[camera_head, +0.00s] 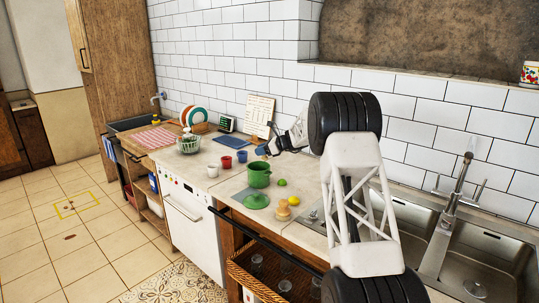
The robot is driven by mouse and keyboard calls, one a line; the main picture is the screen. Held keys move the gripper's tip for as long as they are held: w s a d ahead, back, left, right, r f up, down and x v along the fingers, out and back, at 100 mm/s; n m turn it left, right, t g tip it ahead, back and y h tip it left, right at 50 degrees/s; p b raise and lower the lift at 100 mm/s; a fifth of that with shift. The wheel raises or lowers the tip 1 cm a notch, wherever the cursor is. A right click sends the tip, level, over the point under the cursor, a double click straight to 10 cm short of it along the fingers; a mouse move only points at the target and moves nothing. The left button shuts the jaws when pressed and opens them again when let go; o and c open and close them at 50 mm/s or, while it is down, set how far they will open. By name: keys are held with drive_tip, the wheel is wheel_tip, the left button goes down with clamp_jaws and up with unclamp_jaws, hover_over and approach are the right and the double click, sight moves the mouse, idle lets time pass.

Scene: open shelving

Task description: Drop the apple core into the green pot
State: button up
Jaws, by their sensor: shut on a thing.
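The green pot (259,176) stands on the counter with its top open. Its green lid (257,201) lies just in front of it. No apple core shows anywhere else on the counter.
A colander (189,144) stands at the far left, the sink (492,262) at the right.

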drive_tip(key=shift+w+a+r, duration=0.1)
drive_tip(key=shift+w+a, duration=0.15)
drive_tip(key=shift+a, duration=0.2)
idle(0.3)
drive_tip(key=shift+f, duration=2.95)
drive_tip(key=o, duration=1)
drive_tip(key=shift+v, duration=3.9)
drive_tip(key=shift+f, duration=0.1)
